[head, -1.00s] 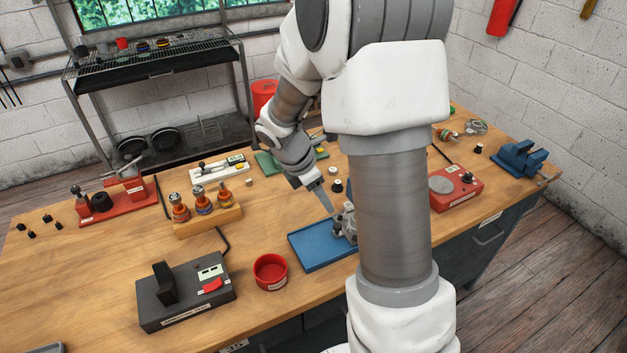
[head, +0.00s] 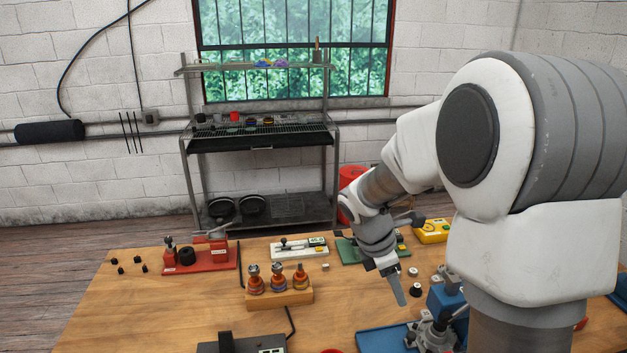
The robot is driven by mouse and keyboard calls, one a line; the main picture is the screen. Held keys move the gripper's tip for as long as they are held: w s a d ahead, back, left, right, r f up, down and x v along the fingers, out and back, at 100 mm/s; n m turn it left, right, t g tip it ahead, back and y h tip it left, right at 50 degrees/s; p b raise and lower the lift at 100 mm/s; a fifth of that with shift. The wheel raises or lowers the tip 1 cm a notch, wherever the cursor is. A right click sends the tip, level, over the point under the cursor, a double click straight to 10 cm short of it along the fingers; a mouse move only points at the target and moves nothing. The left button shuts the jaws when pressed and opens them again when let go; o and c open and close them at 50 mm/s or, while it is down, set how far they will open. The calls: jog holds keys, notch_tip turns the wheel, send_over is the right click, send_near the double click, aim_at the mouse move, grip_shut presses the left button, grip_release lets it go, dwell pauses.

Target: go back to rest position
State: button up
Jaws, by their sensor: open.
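My gripper (head: 401,292) hangs at the end of my arm above the right half of the wooden bench (head: 180,318). It points down and carries nothing that I can see. Only one finger shows clearly, and the gap between the fingers is turned from view. My upper arm hides the bench's right side.
A wooden block with several copper-wound rotors (head: 278,296), a red fixture (head: 200,258), a white gauge board (head: 299,248) and a green mat (head: 347,250) stand on the bench. A dark tester (head: 240,345) is at the front edge. A wire shelf (head: 262,135) stands behind.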

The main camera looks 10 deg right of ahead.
jog(key=s+a+r+m+t+y, duration=0.2)
jog(key=s+a+r+m, duration=0.2)
jog(key=s+r+m, duration=0.3)
jog(key=s+a+r+m+t+y, duration=0.2)
jog(key=s+a+r+m, duration=0.3)
jog(key=s+m, duration=0.6)
jog(key=shift+s+r+t, duration=0.2)
jog(key=shift+r+t, duration=0.5)
jog(key=shift+r, duration=0.2)
